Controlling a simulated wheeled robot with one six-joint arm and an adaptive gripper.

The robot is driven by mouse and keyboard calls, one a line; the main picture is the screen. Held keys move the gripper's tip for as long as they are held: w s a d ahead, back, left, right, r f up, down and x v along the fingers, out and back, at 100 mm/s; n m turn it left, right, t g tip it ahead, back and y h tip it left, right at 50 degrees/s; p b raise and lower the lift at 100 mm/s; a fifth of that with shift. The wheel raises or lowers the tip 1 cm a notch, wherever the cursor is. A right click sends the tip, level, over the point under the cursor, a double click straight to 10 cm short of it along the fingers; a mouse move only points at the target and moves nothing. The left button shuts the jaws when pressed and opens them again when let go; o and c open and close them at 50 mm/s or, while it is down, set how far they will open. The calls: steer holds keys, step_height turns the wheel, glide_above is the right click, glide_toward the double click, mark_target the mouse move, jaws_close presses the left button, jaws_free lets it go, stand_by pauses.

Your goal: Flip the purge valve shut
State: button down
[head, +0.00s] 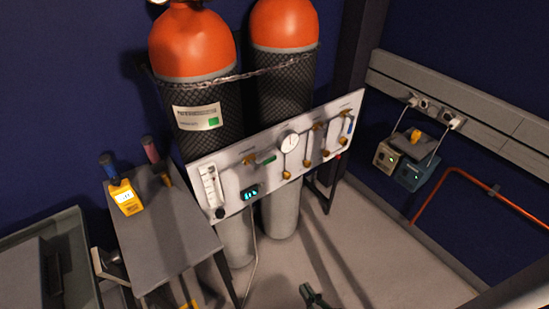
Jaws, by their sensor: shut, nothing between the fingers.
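A pale valve panel (230,171) is fixed in front of two gas cylinders. A valve with a green lever (265,160) sits on its left half, the lever lying roughly along the panel. A valve with a blue lever (350,125) sits at the far right end, its lever steep across the panel. The labels are too small to read, so I cannot tell which one is the purge valve. What appears to be my gripper (312,294), dark and partly cut off, shows at the bottom edge. It is shut and empty, well below the panel and apart from it.
The panel carries a flow tube (209,188), a small display (251,192) and a round gauge (290,143). The orange-topped cylinders (192,45) are chained behind it. A grey table (165,235) with a yellow meter (125,197) stands left. Floor right of centre is clear.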

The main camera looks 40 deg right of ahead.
steer(key=w+d+r, duration=0.4)
steer(key=w+d, duration=0.1)
steer(key=w, duration=0.3)
steer(key=w+d+r+n+y, duration=0.1)
steer(key=w+d+r, duration=0.4)
steer(key=w, duration=0.4)
steer(key=w+d+r+n+t+y, duration=0.1)
steer(key=w+d+r, duration=0.3)
steer(key=w, duration=0.5)
steer(key=shift+w+d+r, duration=0.2)
steer(key=shift+d+r, duration=0.1)
steer(key=shift+d, duration=0.85)
glide_above(275, 158)
steer(key=s+a, duration=0.2)
step_height(275, 158, down, 2)
steer(key=shift+w+d+f, duration=0.1)
steer(key=shift+d+f, duration=0.05)
steer(key=shift+f, duration=0.95)
steer(key=shift+d+f, duration=0.1)
steer(key=shift+f, duration=1)
